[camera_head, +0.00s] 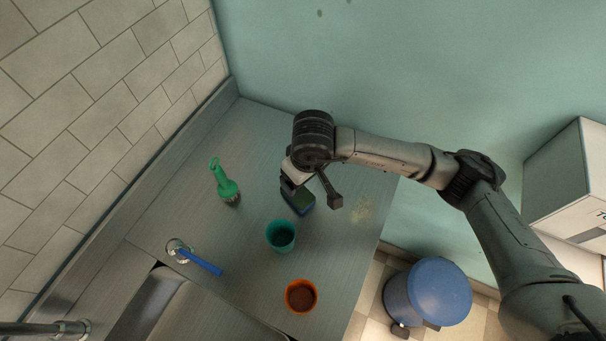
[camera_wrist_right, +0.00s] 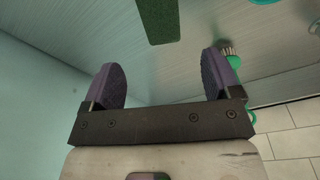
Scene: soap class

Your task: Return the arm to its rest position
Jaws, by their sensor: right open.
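My right arm reaches in from the right over the counter (camera_head: 160,215). Its gripper (camera_head: 310,192) is open, with its two fingers spread and nothing between them; it also shows in the right wrist view (camera_wrist_right: 164,76). A green and dark blue sponge (camera_head: 302,206) is on the counter beside and partly under the gripper. In the wrist view the green sponge (camera_wrist_right: 158,18) is ahead of the fingertips, apart from them. My left gripper is not in view.
A blue-handled item (camera_head: 205,264) is near the sink (camera_head: 180,315). A blue bin (camera_head: 440,290) and white box (camera_head: 570,190) are at right. Walls bound the counter.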

